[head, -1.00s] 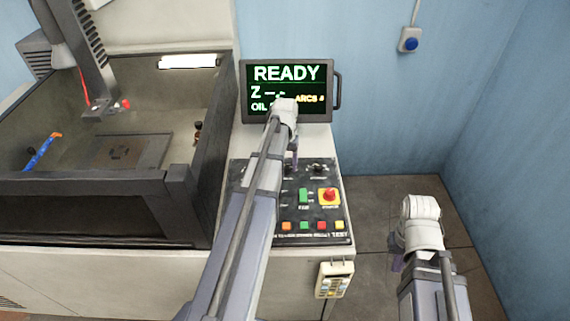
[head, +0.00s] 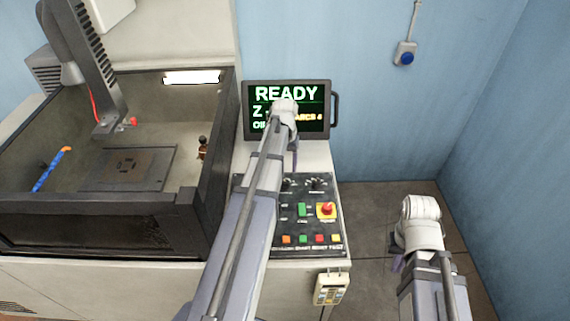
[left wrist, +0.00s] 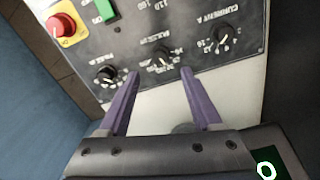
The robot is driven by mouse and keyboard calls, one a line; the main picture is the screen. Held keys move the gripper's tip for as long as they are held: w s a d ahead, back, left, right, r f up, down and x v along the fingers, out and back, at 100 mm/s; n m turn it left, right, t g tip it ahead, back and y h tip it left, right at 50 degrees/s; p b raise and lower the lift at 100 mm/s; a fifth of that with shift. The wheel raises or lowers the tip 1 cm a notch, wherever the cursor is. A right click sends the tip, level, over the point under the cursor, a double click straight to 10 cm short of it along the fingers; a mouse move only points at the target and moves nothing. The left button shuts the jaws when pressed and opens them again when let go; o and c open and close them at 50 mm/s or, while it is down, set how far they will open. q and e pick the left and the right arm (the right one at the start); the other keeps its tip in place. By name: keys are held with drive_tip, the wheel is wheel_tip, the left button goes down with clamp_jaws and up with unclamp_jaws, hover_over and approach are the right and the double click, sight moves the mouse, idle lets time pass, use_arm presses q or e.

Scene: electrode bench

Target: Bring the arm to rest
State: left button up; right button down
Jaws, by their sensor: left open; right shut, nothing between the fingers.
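My left arm reaches over the control panel (head: 310,222) in front of the screen. My left gripper (head: 295,160) shows small in the head view, largely hidden behind its own wrist. In the left wrist view the left gripper (left wrist: 160,74) has two purple fingers spread apart with nothing between them, over the panel's dial end. A black dial (left wrist: 163,54) lies between the fingertips in the picture; I cannot tell whether they touch it. My right gripper (head: 397,262) hangs over the floor right of the bench, mostly hidden by its wrist, shut and empty.
The monitor (head: 318,94) reading READY is partly covered by my left wrist. A red emergency button (head: 326,209) sits on the panel, and a handheld remote (head: 331,289) hangs below. The machine tank (head: 95,225) is left. A blue wall button (head: 405,54) is right, above open floor.

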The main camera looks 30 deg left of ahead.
idle(0.4)
use_arm(q)
drive_tip(key=shift+d+f, duration=0.1)
drive_tip(key=shift+d, duration=0.15)
drive_tip(key=s+d+m+b, duration=0.1)
drive_tip(key=d, duration=0.4)
drive_tip(key=s+d+f+m+b, duration=0.1)
drive_tip(key=s+d, duration=0.1)
drive_tip(key=d, duration=0.3)
drive_tip(key=s+d+f+m, duration=0.1)
drive_tip(key=s+d, duration=0.1)
drive_tip(key=d, duration=0.4)
drive_tip(key=shift+s+f+b, duration=0.1)
drive_tip(key=shift+f+b, duration=0.15)
drive_tip(key=shift+b, duration=0.15)
drive_tip(key=s+d+m, duration=0.1)
drive_tip(key=s+d, duration=0.2)
drive_tip(key=d, duration=0.2)
drive_tip(key=s+d+f+m+b, duration=0.1)
drive_tip(key=s+d, duration=0.3)
drive_tip(key=s+d+f+m+y+b, duration=0.1)
drive_tip(key=s+d+m, duration=0.1)
drive_tip(key=s+d, duration=0.2)
drive_tip(key=shift+s+d+f, duration=0.15)
drive_tip(key=shift+s+d, duration=0.1)
drive_tip(key=shift+d, duration=0.55)
